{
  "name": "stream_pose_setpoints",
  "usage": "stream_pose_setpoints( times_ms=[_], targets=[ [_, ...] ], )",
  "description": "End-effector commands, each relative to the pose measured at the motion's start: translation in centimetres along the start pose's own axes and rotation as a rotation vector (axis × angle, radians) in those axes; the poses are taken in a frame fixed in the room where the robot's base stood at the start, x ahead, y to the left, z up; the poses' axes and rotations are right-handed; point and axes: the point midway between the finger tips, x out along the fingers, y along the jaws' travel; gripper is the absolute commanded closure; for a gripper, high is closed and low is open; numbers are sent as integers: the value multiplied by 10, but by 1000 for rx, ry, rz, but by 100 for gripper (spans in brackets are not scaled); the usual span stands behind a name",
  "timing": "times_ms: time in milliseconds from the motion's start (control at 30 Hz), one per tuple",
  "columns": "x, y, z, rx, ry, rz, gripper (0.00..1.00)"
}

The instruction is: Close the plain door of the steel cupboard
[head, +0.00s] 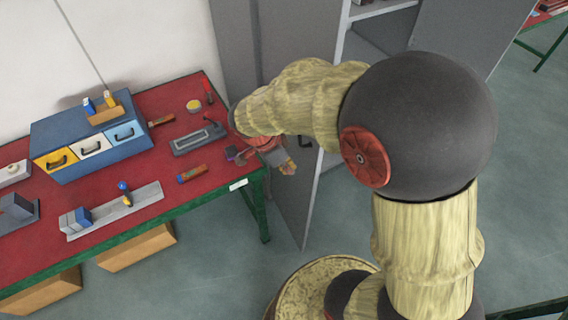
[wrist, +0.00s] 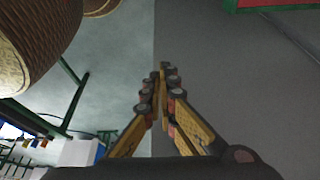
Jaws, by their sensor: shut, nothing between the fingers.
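The grey steel cupboard stands open behind my arm in the head view, with a shelf (head: 382,10) showing inside. Its left door (head: 290,205) stands swung out beside the workbench, with a dark handle (head: 305,143) near its free edge. Its right door (head: 465,35) also stands open, and no handle shows on its visible part. My gripper (head: 290,168) is in front of the left door near the bench corner. In the wrist view my gripper (wrist: 164,72) is shut and empty, pointing along a grey panel (wrist: 235,75) and its edge. Whether it touches cannot be told.
The red-topped workbench (head: 110,222) with green legs is at left, its corner close to my gripper. It carries a blue drawer box (head: 80,120) and several tools. Wooden boxes (head: 135,247) are under it. The floor (head: 215,270) in front is clear.

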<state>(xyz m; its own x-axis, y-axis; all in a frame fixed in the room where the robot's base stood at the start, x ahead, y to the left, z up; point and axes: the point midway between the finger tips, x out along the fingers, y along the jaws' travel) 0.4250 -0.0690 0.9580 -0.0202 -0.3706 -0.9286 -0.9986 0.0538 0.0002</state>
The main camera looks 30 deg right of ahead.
Motion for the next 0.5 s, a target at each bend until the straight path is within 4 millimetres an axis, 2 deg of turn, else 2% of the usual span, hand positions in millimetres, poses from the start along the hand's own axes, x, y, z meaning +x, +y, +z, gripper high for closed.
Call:
stream_pose_setpoints(
  times_ms=[33, 133, 300, 500],
  targets=[
    [13, 1, 0, 0, 1, 4, 100],
    [32, 1, 0, 0, 1, 3, 100],
    [38, 0, -23, 5, 0, 0, 100],
    [43, 0, -36, 1, 0, 0, 100]
  ],
)
